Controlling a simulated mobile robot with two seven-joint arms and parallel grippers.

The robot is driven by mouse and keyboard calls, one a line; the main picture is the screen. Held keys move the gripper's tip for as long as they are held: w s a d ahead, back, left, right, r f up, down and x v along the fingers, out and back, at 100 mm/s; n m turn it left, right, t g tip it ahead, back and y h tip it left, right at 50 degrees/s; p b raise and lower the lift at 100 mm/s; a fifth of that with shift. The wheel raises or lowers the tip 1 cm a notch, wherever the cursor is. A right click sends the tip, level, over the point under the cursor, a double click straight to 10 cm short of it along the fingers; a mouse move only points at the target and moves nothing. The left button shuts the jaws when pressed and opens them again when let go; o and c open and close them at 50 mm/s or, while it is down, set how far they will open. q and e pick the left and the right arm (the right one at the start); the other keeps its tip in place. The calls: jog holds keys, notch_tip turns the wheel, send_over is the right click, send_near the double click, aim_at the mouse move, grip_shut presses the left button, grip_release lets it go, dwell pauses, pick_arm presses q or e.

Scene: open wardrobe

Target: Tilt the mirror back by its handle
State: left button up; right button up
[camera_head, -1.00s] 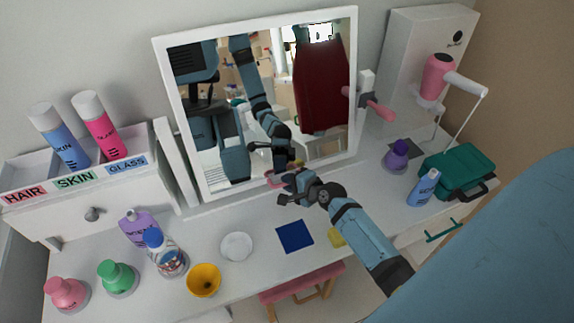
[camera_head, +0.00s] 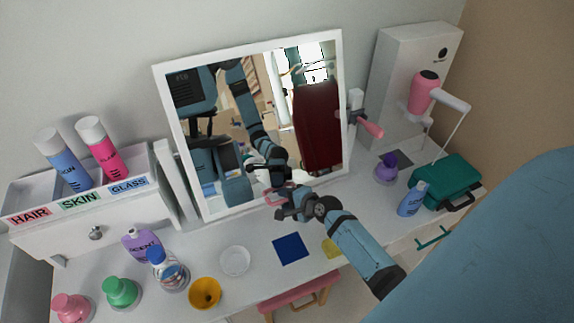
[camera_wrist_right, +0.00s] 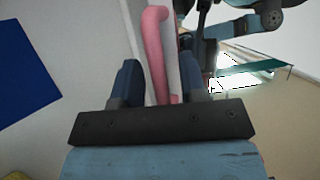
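The mirror (camera_head: 163,100) has a white square frame and stands upright, leaning slightly, at the back of the white table. Its pink handle (camera_head: 270,199) is at the lower edge of the frame, partly hidden by my right gripper. My right gripper (camera_head: 280,201) is at the bottom middle of the mirror. In the right wrist view the pink handle (camera_wrist_right: 157,50) runs between the two dark fingers of the gripper (camera_wrist_right: 158,82). The fingers are apart, with a narrow gap beside the handle. My left gripper is not directly in view.
A drawer unit (camera_head: 98,234) with bottles stands to the left. Several bottles, a yellow bowl (camera_head: 205,293) and a white dish (camera_head: 235,261) are on the left of the table. A pink hair dryer (camera_head: 424,90), teal bag (camera_head: 447,180) and purple bottle (camera_head: 387,169) are to the right.

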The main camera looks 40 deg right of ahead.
jog(key=shift+s, duration=0.1)
jog(key=v, duration=1.3)
jog(key=shift+s+r+b, duration=0.2)
jog(key=shift+r+b, duration=0.1)
jog(key=shift+b, duration=0.05)
jog(key=shift+d, duration=0.1)
jog(key=s+a+f+n, duration=0.3)
jog(key=s+a+n, duration=0.1)
jog(key=a+n, duration=0.5)
jog(key=s+a+f+n+g+p, duration=0.1)
jog(key=s+a+f+n, duration=0.2)
jog(key=a+n, duration=0.6)
jog(key=s+n, duration=0.1)
jog(key=n, duration=0.2)
jog(key=shift+s+y, duration=0.3)
